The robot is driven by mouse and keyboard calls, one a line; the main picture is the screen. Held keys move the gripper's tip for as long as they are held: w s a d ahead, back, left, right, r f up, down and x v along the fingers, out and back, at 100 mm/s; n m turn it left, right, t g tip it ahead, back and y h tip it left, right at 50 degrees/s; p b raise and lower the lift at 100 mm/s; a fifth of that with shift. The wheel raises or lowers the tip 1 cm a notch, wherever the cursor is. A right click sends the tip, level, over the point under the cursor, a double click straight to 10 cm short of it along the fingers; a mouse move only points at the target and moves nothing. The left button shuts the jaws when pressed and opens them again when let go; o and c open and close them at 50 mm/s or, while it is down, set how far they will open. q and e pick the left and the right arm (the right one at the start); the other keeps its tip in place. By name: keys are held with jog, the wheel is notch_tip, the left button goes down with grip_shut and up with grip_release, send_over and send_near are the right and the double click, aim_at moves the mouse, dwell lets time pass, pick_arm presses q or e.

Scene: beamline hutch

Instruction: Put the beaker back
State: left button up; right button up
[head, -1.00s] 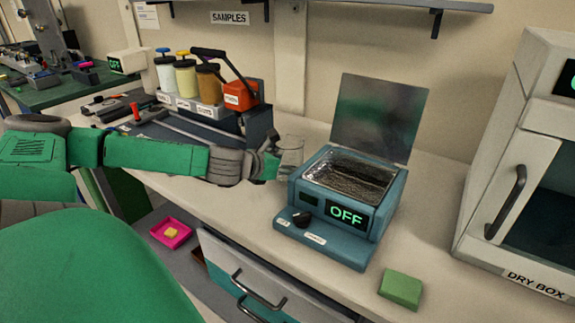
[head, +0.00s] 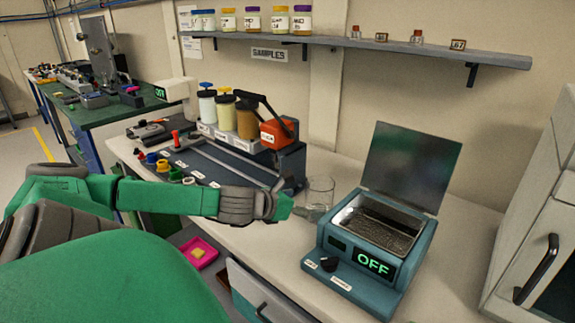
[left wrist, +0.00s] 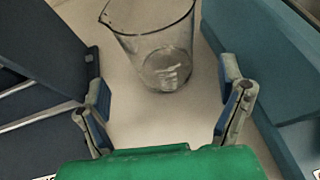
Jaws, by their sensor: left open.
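The clear glass beaker (head: 320,194) stands upright on the white bench, between the dark blue rack and the teal heated bath (head: 340,240). My left gripper (head: 290,208) is just left of the beaker, level with its lower part. In the left wrist view the beaker (left wrist: 158,50) stands on the bench beyond the fingertips. The open, empty fingers (left wrist: 166,100) are spread wide, with a gap before the glass. My right gripper is not in view.
A shelf (head: 400,50) hangs above. A dry box (head: 535,235) is at right.

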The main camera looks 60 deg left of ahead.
pick_arm(q)
jog(key=p+v, duration=0.1)
jog(key=v, duration=0.5)
jog(key=shift+s+p, duration=0.1)
jog(key=shift+p, duration=0.25)
